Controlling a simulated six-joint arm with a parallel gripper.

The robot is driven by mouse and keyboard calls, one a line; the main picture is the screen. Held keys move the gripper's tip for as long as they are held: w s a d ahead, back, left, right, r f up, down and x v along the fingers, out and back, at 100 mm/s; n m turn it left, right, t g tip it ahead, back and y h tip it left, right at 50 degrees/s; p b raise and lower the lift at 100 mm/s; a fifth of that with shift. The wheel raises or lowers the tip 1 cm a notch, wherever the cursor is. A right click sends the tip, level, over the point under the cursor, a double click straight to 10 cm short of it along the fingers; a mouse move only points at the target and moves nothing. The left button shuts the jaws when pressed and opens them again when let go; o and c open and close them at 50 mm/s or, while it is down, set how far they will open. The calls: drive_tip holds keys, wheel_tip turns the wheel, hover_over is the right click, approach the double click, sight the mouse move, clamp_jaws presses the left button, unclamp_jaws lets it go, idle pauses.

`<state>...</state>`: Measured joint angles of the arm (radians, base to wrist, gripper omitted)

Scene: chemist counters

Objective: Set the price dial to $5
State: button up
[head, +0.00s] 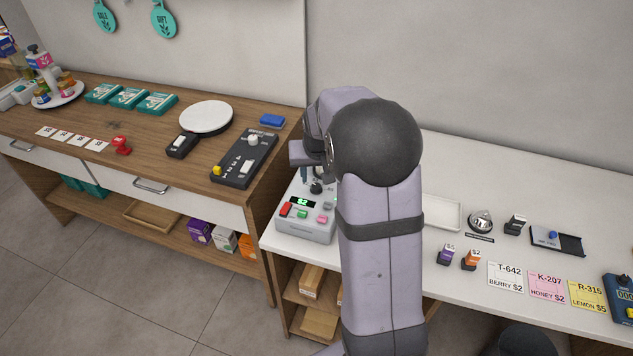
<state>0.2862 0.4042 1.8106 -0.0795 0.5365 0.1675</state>
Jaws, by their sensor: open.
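A light grey machine (303,227) stands at the left end of the white counter. It has a small dark display (303,202) with green digits that seem to read $2, though they are tiny. Red, green and pink buttons sit on its front. A dark round knob (317,187), which looks like the price dial, is on its upper part. My gripper (315,172) is just above and behind this knob, pointing down. It is open, with nothing seen in it. My arm hides the machine's right side and part of the gripper, so I cannot tell whether the fingers straddle or touch the knob.
A wooden counter on the left holds a black control panel (244,160), a round white plate (206,117) and a red stamp (121,145). On the white counter right of my arm are a white tray (442,212), a bell (480,221), small blocks and price cards (506,276).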

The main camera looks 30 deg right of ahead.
sight(316, 186)
drive_tip(key=shift+p+x, duration=0.95)
drive_tip(key=shift+x, duration=2.25)
clamp_jaws()
